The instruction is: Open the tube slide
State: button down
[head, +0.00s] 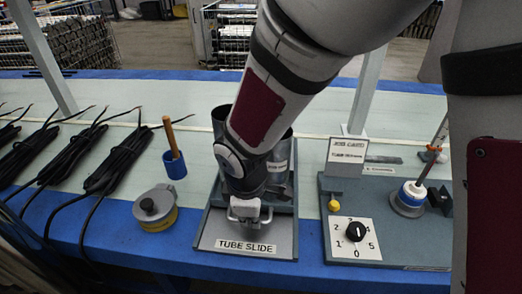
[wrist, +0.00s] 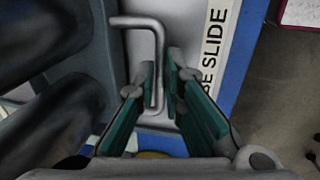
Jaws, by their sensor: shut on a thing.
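The tube slide (head: 262,240) is a grey tray on the blue-edged bench, with a "TUBE SLIDE" label on its front. Its bent metal handle (wrist: 157,45) shows in the wrist view, rising between my fingers. My gripper (wrist: 160,88) is shut on the handle, with a green pad on each side of the rod. In the head view my gripper (head: 247,212) is over the front of the slide, and my arm hides much of it. Large dark tubes (wrist: 45,120) stand left of my fingers in the wrist view.
To the right is a board with a numbered dial (head: 356,233), a yellow knob (head: 334,205) and a job card (head: 346,156). To the left are a round yellow-and-grey container (head: 156,207), a wooden-handled tool in a blue holder (head: 174,164) and black cable bundles (head: 120,160).

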jog(key=c, duration=1.7)
grip_release()
jog(key=r, duration=0.4)
jog(key=s+r, duration=0.1)
jog(key=r, duration=0.2)
jog(key=s+r, duration=0.1)
jog(key=r, duration=0.3)
jog(key=shift+s+r, duration=0.1)
jog(key=shift+r, duration=0.25)
